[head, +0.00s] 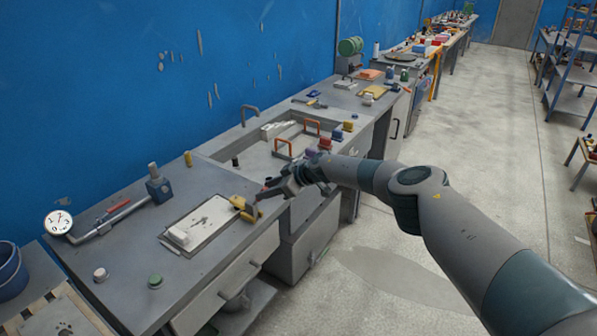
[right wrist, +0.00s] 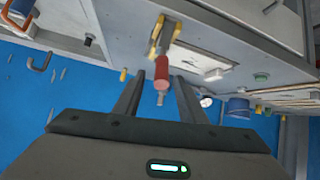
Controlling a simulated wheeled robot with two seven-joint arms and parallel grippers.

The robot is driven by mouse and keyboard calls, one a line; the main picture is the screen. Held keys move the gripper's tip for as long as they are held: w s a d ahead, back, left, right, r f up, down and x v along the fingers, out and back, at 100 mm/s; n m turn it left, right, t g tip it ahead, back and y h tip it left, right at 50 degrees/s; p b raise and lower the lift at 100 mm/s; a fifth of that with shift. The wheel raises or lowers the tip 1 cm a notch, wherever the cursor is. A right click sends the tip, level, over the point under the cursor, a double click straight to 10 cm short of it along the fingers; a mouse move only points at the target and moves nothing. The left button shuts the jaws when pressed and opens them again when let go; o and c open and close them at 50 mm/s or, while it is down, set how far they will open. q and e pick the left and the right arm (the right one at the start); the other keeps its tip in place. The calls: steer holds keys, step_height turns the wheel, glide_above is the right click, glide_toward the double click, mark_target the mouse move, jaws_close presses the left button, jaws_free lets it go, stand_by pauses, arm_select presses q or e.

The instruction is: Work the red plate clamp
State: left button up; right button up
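The plate clamp shows in the right wrist view as a red grip (right wrist: 161,72) with a metal tip, joined to yellow jaws (right wrist: 155,45). In the head view its yellow part (head: 243,208) sits at the right edge of a pale plate (head: 203,222) on the bench. My right gripper (head: 263,190) is just right of the clamp, at the bench's front edge. In the right wrist view its two fingers (right wrist: 158,95) are apart, with the red grip between them in the picture; I see no contact. My left gripper is not in view.
A white block (head: 179,235) lies on the plate. A blue block (head: 158,188) and a round dial (head: 58,222) on a bar are at the back left. Pink (head: 100,274) and green (head: 155,281) knobs are in front.

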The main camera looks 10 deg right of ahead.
steer(key=v, duration=1.3)
steer(key=shift+s+d, duration=0.2)
steer(key=shift+s, duration=0.05)
steer(key=shift+r, duration=0.1)
steer(key=shift+c, duration=0.2)
